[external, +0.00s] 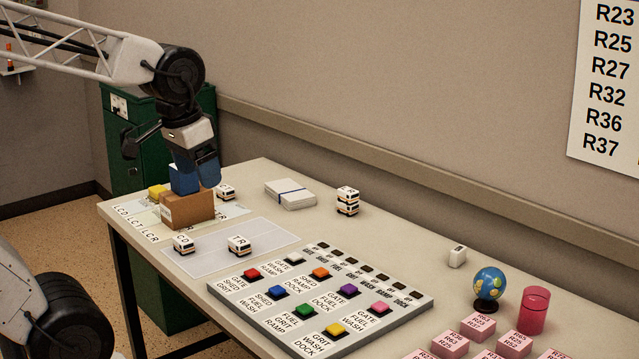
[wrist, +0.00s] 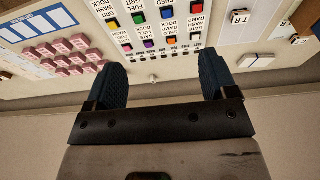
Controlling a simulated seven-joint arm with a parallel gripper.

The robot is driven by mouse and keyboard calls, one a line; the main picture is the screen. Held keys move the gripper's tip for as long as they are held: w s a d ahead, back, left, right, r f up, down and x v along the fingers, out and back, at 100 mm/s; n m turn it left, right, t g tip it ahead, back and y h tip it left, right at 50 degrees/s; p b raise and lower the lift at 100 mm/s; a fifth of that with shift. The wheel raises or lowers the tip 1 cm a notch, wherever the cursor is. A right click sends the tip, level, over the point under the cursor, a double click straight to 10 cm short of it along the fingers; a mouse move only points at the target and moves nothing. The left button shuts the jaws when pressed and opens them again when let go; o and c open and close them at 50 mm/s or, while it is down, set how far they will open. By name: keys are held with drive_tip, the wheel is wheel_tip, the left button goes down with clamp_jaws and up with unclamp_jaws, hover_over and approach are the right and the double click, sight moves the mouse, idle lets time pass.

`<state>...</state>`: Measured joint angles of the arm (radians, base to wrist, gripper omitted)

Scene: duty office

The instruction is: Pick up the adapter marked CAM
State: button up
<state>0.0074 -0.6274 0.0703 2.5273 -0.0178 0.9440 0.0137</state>
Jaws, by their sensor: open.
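A small white block (external: 457,256) with a dark mark on top stands alone on the table, left of the globe. It may be the CAM adapter, but its mark is too small to read. A small pale block (wrist: 154,78), likely the same one, shows between my fingers in the wrist view, well beyond them. My gripper (external: 195,188) is open, its blue fingers pointing down by the brown box at the table's left end. In the wrist view my gripper (wrist: 163,75) has its fingers wide apart with nothing held. Whether a finger touches the box cannot be told.
A button panel (external: 320,300) fills the middle front. Toy vans (external: 238,245), a card stack (external: 290,194) and a brown box (external: 187,210) lie left. A globe (external: 489,285), a pink cup (external: 534,310) and pink blocks (external: 478,326) stand right. The table's back strip is mostly clear.

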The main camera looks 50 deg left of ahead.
drive_tip(key=w+d+f+n+g+h, duration=0.1)
drive_tip(key=w+d+f+n+h, duration=0.15)
drive_tip(key=w, duration=0.75)
drive_tip(key=w+d+f+n+g+h, duration=0.15)
drive_tip(key=w+n, duration=0.25)
drive_tip(key=w, duration=0.6)
drive_tip(key=w+d+f+n+g+h, duration=0.1)
drive_tip(key=w+d+f+n+h, duration=0.15)
drive_tip(key=w, duration=0.65)
drive_tip(key=n+t+h, duration=0.3)
drive_tip(key=n+h, duration=0.4)
drive_tip(key=n, duration=0.4)
approach(452, 251)
drive_tip(key=shift+w+d+f, duration=0.15)
drive_tip(key=shift+w+f, duration=0.35)
drive_tip(key=shift+w, duration=0.05)
drive_tip(key=shift+w+d+f, duration=0.15)
drive_tip(key=shift+w+f, duration=0.35)
drive_tip(key=shift+g+x, duration=0.25)
drive_tip(key=shift+x, duration=1.05)
drive_tip(key=shift+x, duration=2.65)
